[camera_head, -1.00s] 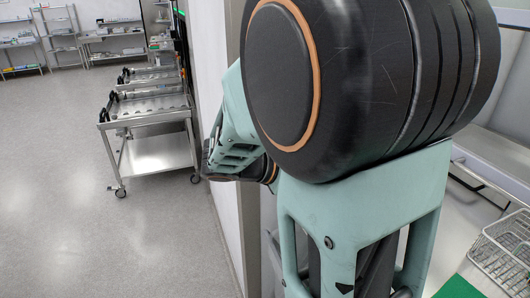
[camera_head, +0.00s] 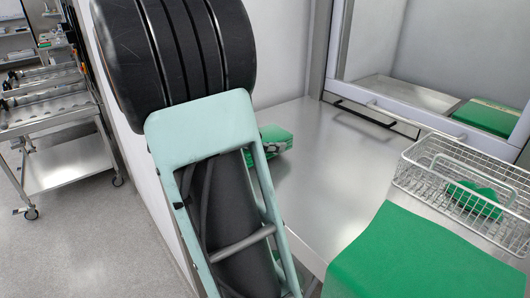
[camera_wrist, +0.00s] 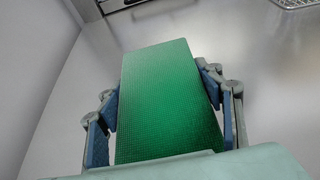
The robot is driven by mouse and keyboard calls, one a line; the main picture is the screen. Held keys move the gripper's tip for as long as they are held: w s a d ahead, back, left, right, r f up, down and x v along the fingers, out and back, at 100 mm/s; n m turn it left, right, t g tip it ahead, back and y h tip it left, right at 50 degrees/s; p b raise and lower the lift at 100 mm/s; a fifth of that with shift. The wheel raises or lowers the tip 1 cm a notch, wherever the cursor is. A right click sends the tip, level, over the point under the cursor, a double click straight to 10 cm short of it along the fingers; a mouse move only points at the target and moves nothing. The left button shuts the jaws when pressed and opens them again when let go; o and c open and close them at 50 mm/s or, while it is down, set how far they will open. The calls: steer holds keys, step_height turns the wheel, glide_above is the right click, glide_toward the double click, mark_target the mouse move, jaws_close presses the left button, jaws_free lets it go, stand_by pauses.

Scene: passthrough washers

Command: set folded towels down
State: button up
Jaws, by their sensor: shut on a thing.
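My gripper (camera_wrist: 160,97) is shut on a green folded towel stack (camera_wrist: 168,120), with one blue-padded finger on each long side in the wrist view. In the head view the held stack (camera_head: 272,133) shows beyond my arm, over the left part of the steel counter (camera_head: 325,185). My arm hides most of the gripper there. I cannot tell whether the stack touches the counter or hangs just above it.
A wire basket (camera_head: 408,178) with a green item (camera_head: 470,198) inside stands at the right. A large green cloth (camera_head: 410,262) lies in front of it. More green cloth (camera_head: 488,117) lies in the wall opening. The counter's middle is bare. A wall runs close on the left.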

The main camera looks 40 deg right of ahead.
steer(key=shift+f+b, duration=0.65)
steer(key=shift+f, duration=0.4)
steer(key=shift+f, duration=0.15)
steer(key=o, duration=1.2)
steer(key=shift+a+r, duration=0.25)
steer(key=shift+a, duration=0.05)
steer(key=v, duration=1.1)
steer(key=shift+a+r, duration=0.1)
steer(key=shift+a, duration=0.15)
